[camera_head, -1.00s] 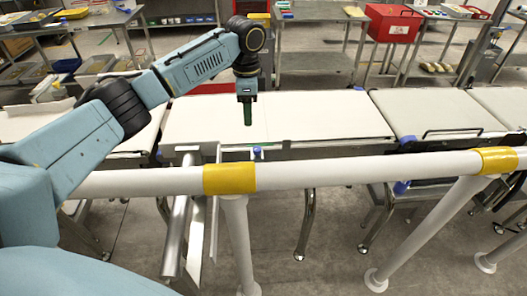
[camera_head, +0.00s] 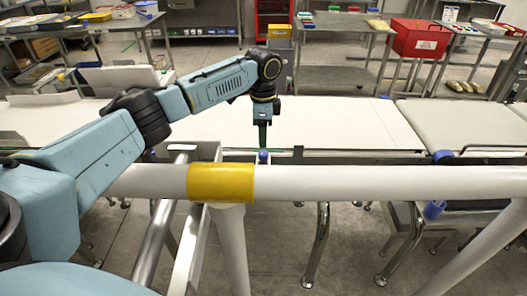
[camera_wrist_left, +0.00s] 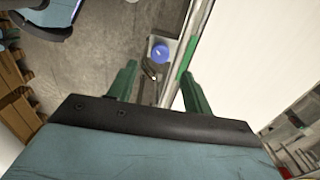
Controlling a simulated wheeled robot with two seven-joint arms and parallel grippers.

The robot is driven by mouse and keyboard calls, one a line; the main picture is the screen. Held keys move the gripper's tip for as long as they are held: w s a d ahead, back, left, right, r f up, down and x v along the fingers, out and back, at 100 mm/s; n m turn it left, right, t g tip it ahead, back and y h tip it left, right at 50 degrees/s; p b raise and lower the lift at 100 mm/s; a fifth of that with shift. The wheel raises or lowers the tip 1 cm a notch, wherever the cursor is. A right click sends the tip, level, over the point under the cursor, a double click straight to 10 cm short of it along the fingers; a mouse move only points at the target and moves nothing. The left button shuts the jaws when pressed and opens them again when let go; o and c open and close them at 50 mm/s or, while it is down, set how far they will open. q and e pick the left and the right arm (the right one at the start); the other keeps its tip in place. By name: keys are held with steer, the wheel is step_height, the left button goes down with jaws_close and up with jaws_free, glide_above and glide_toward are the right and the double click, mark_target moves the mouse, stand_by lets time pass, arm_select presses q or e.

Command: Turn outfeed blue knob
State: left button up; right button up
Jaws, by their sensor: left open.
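A small blue knob (camera_head: 263,156) stands at the near edge of the conveyor, just behind the white rail. It also shows in the left wrist view (camera_wrist_left: 160,53) as a round blue cap on a grey bracket. My left gripper (camera_head: 262,143) points down just above and behind it in the head view. In the left wrist view the green fingers (camera_wrist_left: 159,72) are apart and empty, with the knob beyond their tips, between their lines. No contact with the knob shows. My right gripper is not in view.
The white rail (camera_head: 350,181) with its yellow band (camera_head: 221,183) runs across in front of the belt (camera_head: 340,122). More blue knobs (camera_head: 441,156) (camera_head: 434,209) sit farther right. The belt top is clear.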

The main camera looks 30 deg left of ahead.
mark_target(263, 153)
arm_select(q)
step_height(263, 153, down, 7)
steer(key=shift+r+b, duration=0.1)
steer(key=shift+b, duration=0.35)
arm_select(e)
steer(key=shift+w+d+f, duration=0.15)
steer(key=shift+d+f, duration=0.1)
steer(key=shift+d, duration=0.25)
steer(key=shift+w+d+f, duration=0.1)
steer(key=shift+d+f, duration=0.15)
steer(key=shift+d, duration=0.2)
